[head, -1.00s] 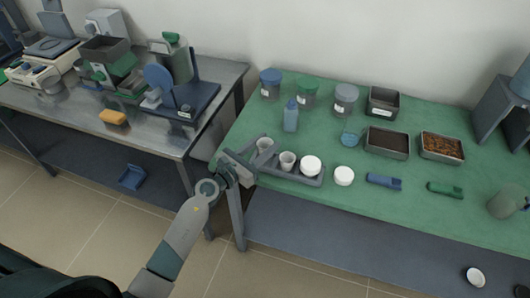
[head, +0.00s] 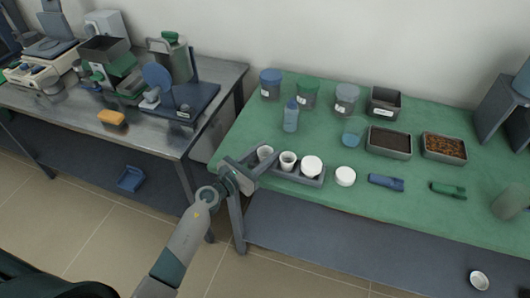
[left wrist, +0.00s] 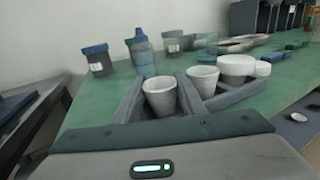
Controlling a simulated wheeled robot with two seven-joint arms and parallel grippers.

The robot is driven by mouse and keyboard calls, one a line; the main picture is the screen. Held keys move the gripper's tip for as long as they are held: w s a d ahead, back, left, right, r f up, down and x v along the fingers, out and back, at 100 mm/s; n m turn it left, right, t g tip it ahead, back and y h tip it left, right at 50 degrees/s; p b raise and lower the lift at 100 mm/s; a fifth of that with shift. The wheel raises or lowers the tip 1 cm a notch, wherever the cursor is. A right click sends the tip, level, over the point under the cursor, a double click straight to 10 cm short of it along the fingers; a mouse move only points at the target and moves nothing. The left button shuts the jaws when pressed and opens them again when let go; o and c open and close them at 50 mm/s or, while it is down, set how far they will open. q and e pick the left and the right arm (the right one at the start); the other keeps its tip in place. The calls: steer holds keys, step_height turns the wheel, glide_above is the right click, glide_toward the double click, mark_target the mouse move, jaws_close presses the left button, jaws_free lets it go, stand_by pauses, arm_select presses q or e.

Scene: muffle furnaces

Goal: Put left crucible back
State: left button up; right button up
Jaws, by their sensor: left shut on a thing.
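The left crucible (head: 265,153), a small white cup, is upright at the left end of a grey rack (head: 308,182) on the green table. My left gripper (head: 258,161) is shut on it, one finger on each side. In the left wrist view this crucible (left wrist: 161,98) stands between the two grey fingers. I cannot tell whether its base rests in the rack. A second crucible (head: 287,160) sits in the rack just right of it, and a white round piece (head: 312,166) is in the right part. My right gripper is not in view.
A white lid-like piece (head: 345,176) lies right of the rack, then a blue tool (head: 386,182) and a green one (head: 448,189). A blue bottle (head: 290,117) and several jars stand behind. A metal bench (head: 150,135) is at left. Green surface is free in front of the jars.

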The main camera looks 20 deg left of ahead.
mark_target(260, 157)
arm_select(q)
steer(key=o, duration=0.8)
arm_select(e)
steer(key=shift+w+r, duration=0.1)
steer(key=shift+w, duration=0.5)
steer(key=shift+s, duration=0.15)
arm_select(q)
steer(key=shift+r, duration=0.15)
steer(key=shift+v, duration=0.8)
steer(key=v, duration=0.3)
steer(key=shift+f+b, duration=0.2)
steer(key=shift+b, duration=0.1)
steer(key=b+v, duration=0.1)
steer(key=v, duration=0.6)
steer(key=shift+s+r, duration=0.15)
steer(key=shift+r, duration=0.05)
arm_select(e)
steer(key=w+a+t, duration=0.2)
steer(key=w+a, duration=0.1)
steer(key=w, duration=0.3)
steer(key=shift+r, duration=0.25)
